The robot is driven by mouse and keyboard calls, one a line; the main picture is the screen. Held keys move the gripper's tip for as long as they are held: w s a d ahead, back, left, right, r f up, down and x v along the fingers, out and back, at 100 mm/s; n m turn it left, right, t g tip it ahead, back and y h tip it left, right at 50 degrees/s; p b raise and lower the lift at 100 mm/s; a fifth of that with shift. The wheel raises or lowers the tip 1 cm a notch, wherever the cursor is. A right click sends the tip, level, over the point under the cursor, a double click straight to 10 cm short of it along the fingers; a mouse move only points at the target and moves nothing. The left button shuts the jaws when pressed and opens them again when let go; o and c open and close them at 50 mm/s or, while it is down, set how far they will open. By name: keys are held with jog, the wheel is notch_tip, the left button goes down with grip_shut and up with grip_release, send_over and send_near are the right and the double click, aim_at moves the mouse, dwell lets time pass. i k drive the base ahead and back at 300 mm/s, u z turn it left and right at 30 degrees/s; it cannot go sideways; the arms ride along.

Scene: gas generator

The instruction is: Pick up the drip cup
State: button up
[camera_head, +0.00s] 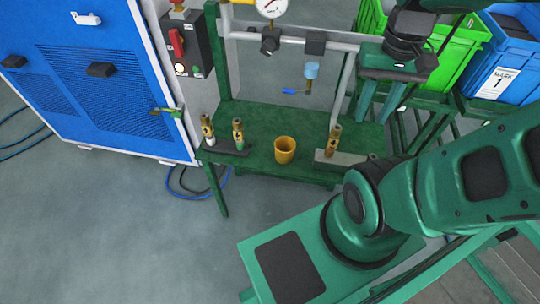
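The drip cup (285,151) is a small orange-yellow cup standing upright on the green bench (262,124), near the middle of its front edge. My gripper (376,112) hangs above and to the right of the cup, over the right end of the bench. Its two green fingers point down and are spread apart, with nothing visible between them. The gripper is well clear of the cup. My arm's green links fill the right side of the view.
Brass fittings (238,132) stand left of the cup, and another brass fitting (333,141) stands to its right. A blue cabinet (95,65) is at left; green and blue crates (510,45) are at right.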

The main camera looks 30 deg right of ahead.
aim_at(285, 146)
jog(key=u, duration=0.8)
jog(key=k, duration=2.45)
jog(key=z, duration=0.8)
jog(key=i, duration=1.05)
jog(key=u, duration=0.05)
